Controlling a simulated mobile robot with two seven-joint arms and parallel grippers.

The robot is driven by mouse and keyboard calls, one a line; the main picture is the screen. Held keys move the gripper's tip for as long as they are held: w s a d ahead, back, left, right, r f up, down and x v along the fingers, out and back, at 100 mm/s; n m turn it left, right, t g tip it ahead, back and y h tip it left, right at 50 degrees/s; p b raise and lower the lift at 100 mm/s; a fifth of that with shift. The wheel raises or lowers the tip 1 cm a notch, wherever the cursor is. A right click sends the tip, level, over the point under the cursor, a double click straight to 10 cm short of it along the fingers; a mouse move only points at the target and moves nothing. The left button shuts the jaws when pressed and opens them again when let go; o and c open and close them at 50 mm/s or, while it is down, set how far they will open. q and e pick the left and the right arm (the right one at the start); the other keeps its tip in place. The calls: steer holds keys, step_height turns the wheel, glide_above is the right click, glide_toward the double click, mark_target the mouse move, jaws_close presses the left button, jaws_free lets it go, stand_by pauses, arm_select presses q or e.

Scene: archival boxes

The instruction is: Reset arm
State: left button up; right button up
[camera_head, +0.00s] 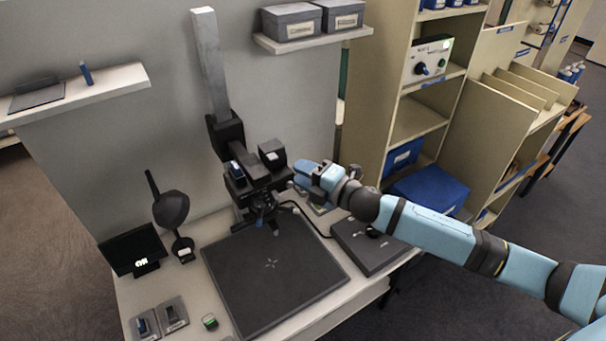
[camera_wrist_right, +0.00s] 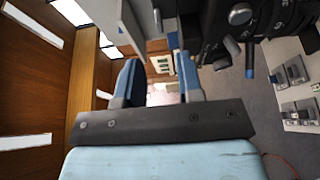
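My right arm comes in from the right in the head view. Its light blue gripper (camera_head: 305,172) is beside the black camera head (camera_head: 255,180) on the copy stand's column (camera_head: 208,62), above the table. In the right wrist view the two blue fingers (camera_wrist_right: 158,85) stand apart with background visible between them, so the gripper is open and seems empty. The black stand parts (camera_wrist_right: 255,30) fill the upper right of that view, close to one finger. I cannot tell whether they touch. My left gripper is not in view.
A dark baseboard (camera_head: 272,268) lies on the table below the stand. A dark box (camera_head: 362,250) is at its right, and a small screen (camera_head: 133,250) and lamp (camera_head: 171,208) at its left. Shelving with blue boxes (camera_head: 430,190) stands behind my right arm.

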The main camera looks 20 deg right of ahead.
steer(key=s+a+f+m+g+h, duration=0.2)
steer(key=s+f+m+h, duration=0.1)
steer(key=s+f+m, duration=0.7)
steer(key=s+a+f+m+g+h, duration=0.1)
steer(key=s+f+m+g+h, duration=0.1)
steer(key=s+f+m, duration=0.9)
steer(key=s+f+h, duration=0.1)
steer(key=s+f, duration=0.1)
steer(key=s, duration=0.4)
steer(key=shift+s+a+f, duration=0.2)
steer(key=shift+s+a, duration=0.15)
steer(key=shift+o, duration=0.8)
